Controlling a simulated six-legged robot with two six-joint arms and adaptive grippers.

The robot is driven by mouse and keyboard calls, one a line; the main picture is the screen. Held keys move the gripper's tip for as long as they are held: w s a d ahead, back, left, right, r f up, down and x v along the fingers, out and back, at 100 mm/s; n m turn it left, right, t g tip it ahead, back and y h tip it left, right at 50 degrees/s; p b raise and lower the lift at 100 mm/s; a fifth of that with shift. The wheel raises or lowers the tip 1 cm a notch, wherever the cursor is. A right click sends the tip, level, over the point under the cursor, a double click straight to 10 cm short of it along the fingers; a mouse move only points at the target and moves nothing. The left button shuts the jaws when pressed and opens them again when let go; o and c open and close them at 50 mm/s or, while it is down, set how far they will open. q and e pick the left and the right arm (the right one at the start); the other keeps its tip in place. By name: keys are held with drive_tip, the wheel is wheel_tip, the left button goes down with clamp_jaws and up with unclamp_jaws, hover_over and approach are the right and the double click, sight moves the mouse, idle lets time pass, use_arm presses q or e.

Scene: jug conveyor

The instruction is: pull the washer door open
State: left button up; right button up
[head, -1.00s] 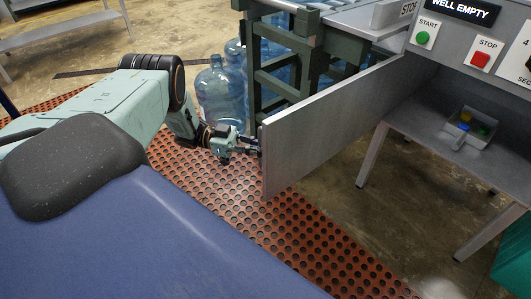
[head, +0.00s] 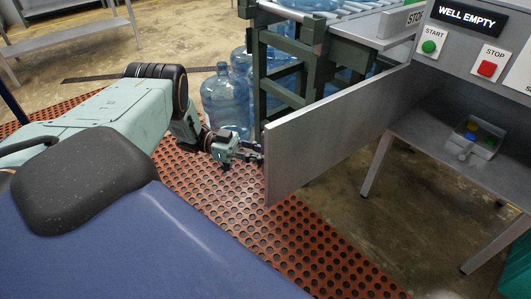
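The washer door (head: 335,130) is a flat grey metal panel. It stands swung out from the washer's grey cabinet, its free edge towards the left. My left gripper (head: 257,155) is at the far side of that free edge, low above the red mat. Its fingertips are partly hidden behind the door edge, so I cannot tell whether they grip a handle or only touch the panel. No handle shows on the near face. My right gripper is not in view.
Blue water jugs (head: 227,100) stand beside a dark green conveyor frame (head: 280,100) behind the door. The control panel has a green START button (head: 429,47) and a red STOP button (head: 487,69). A small tray (head: 486,146) sits on the shelf below. A perforated red mat (head: 225,215) covers the near floor.

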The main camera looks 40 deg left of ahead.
use_arm(q)
drive_tip(key=o, duration=0.3)
drive_tip(key=shift+o, duration=0.2)
drive_tip(key=shift+w, duration=0.15)
drive_tip(key=shift+d, duration=0.1)
drive_tip(key=v, duration=0.7)
drive_tip(key=shift+a, duration=0.25)
